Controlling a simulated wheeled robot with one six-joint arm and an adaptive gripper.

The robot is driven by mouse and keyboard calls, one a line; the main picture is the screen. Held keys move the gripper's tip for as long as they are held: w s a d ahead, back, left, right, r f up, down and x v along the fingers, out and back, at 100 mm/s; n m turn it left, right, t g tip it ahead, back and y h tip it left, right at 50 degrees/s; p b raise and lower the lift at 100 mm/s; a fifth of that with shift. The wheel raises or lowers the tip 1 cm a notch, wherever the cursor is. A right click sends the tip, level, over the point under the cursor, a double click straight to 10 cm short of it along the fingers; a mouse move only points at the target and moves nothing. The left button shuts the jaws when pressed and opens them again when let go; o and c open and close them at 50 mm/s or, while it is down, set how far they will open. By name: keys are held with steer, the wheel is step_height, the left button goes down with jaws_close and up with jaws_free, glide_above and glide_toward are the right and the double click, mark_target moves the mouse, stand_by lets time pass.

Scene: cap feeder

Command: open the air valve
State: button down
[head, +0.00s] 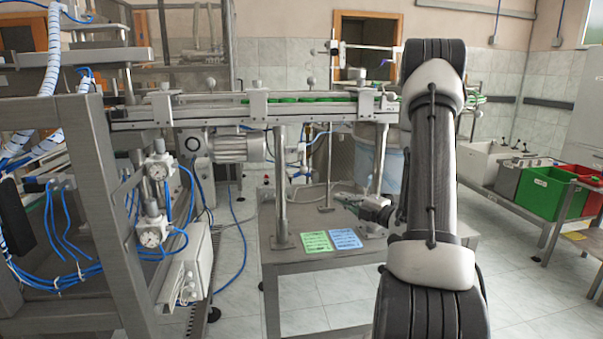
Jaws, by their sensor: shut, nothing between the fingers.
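Two white air regulator units with round gauges, an upper one (158,170) and a lower one (152,236), are mounted on the grey machine frame at the left, with blue hoses running from them. I cannot make out for sure which part is the air valve or how its handle stands. My arm rises large at the right of centre. My gripper (366,206) shows small to the left of the arm, above the low grey table. It is shut and empty, well to the right of the regulators and apart from them. Part of it is hidden by my arm.
A conveyor (230,111) with several green caps crosses above the low table (290,256), which bears a green card (317,242) and a blue card (346,238). A grey box (197,262) sits below the regulators. Green (548,190) and red bins stand at right.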

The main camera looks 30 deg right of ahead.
step_height(320, 180, up, 2)
steer(key=t, duration=0.1)
glide_toward(301, 171)
steer(key=shift+y, duration=0.4)
steer(key=x, duration=0.6)
steer(key=shift+d, duration=0.25)
steer(key=shift+w, duration=0.1)
steer(key=shift+w+a, duration=0.35)
steer(key=shift+a, duration=0.05)
